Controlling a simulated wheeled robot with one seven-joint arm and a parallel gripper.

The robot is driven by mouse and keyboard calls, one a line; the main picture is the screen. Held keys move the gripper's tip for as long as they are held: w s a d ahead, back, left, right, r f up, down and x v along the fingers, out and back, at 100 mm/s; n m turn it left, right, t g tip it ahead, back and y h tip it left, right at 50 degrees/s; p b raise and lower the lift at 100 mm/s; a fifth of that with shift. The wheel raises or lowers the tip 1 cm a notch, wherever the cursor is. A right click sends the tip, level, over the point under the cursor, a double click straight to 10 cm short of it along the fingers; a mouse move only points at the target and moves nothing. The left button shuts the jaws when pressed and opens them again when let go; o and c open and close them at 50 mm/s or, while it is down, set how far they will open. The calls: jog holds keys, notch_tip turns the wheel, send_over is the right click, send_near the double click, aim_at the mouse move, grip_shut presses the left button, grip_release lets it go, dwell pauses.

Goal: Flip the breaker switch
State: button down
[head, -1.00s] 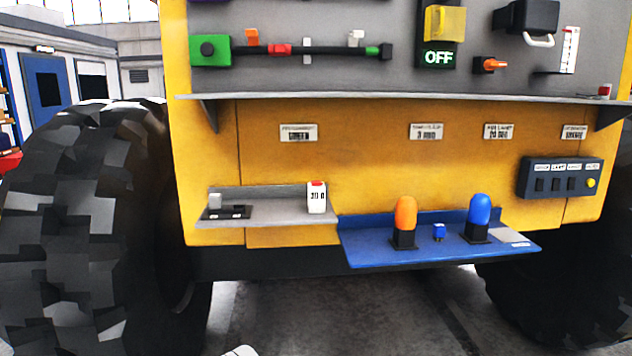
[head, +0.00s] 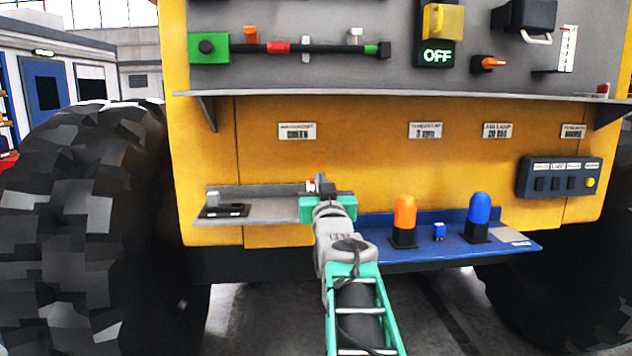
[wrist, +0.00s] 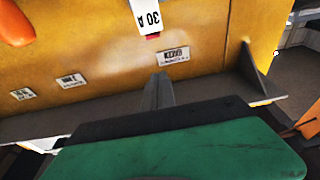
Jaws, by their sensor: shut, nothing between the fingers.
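A white block marked 30 A with a red end (wrist: 149,18) shows at the top of the wrist view, upside down. In the head view it stands on the grey shelf (head: 262,212), mostly hidden behind my gripper (head: 322,186). My gripper is shut and empty; its fingers (wrist: 159,78) point toward the yellow panel, with a visible gap to the block in the wrist picture. I cannot tell which is the breaker switch.
A long ledge (head: 400,97) juts out above the gripper. A switch box (head: 558,178) is farther right.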

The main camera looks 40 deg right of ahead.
jog(key=p+x, duration=0.4)
jog(key=x, duration=0.6)
jog(key=shift+s+a+f, duration=0.1)
jog(key=shift+f, duration=0.9)
jog(key=shift+s+a+f, duration=0.1)
jog(key=shift+f, duration=0.9)
